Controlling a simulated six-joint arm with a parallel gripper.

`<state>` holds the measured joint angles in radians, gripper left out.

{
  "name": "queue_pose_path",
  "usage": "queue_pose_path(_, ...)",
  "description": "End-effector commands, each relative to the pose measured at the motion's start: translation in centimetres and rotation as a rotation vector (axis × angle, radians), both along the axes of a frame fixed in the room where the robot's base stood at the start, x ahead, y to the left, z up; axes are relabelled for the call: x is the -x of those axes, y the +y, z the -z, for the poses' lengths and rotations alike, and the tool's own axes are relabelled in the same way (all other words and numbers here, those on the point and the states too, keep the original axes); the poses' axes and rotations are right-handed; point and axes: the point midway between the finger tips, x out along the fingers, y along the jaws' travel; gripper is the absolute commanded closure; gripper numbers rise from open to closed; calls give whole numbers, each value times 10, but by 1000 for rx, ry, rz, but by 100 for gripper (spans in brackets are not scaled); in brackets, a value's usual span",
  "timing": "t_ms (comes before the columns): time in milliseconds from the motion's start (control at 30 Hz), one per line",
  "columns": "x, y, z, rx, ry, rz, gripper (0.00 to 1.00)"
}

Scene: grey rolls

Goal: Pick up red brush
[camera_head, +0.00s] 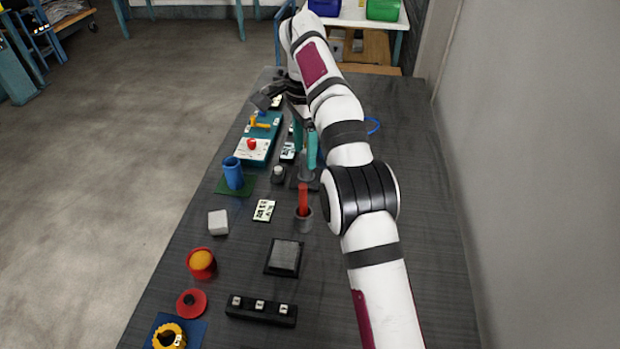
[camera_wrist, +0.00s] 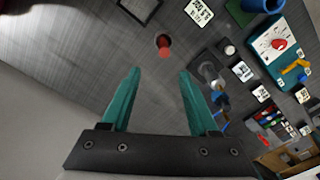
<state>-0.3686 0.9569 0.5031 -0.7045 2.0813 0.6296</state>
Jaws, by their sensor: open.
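The red brush (camera_head: 303,196) stands upright in a small grey cup (camera_head: 304,222) on the dark table, in the middle of the head view. In the wrist view the brush (camera_wrist: 164,48) appears from above as a short red shape, just beyond the fingertips and between their lines. My gripper (camera_head: 305,157) has teal fingers and is farther back along the table than the brush. In the wrist view my gripper (camera_wrist: 159,72) is open, with nothing between its fingers.
Another grey cup (camera_wrist: 209,72) stands to the right of the fingers in the wrist view. A white label card (camera_head: 264,210), a grey square pad (camera_head: 285,257) and a white cube (camera_head: 218,222) lie near the brush. A blue cup (camera_head: 233,174) stands at left. The table's right side is clear.

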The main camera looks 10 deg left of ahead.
Motion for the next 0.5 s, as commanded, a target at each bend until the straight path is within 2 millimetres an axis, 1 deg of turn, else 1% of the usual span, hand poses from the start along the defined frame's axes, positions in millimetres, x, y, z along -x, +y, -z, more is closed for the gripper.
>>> queue_pose_path(67, -3, 5, 8, 1, -2, 13, 39)
queue_pose_path(167, -3, 5, 25, 5, 0, 14, 39)
queue_pose_path(333, -3, 5, 74, 3, 1, 13, 39)
queue_pose_path(400, -3, 5, 90, 1, -2, 14, 39)
queue_pose_path(500, -4, 5, 105, 1, -4, 14, 39)
